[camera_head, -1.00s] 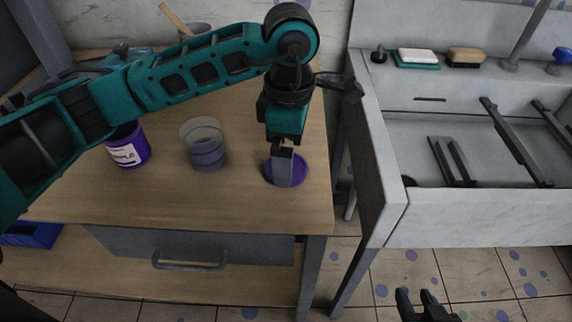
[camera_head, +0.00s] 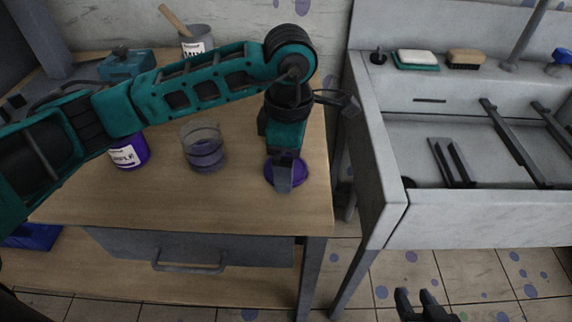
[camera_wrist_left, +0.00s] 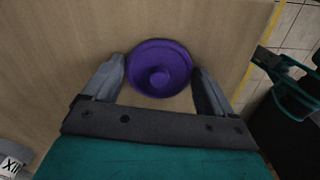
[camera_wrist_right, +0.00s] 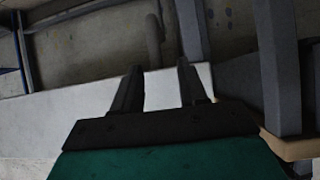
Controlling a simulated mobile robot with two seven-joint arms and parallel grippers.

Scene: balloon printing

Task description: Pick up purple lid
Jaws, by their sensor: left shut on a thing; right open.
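The purple lid (camera_head: 300,174) is a round disc at the right front of the wooden table, with a raised round middle that shows in the left wrist view (camera_wrist_left: 160,78). My left gripper (camera_head: 284,178) comes down over it, and its two fingers hold the lid's rim from opposite sides. One finger hides part of the lid in the head view. I cannot tell whether the lid is clear of the tabletop. My right gripper (camera_head: 415,293) is open and empty, low at the bottom of the head view, away from the lid.
A clear cup with purple contents (camera_head: 205,155) and a purple labelled jar (camera_head: 130,152) stand left of the lid. A grey can with a wooden stick (camera_head: 196,42) is behind. A grey sink unit (camera_head: 470,222) stands to the right. The table's front strip is bare.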

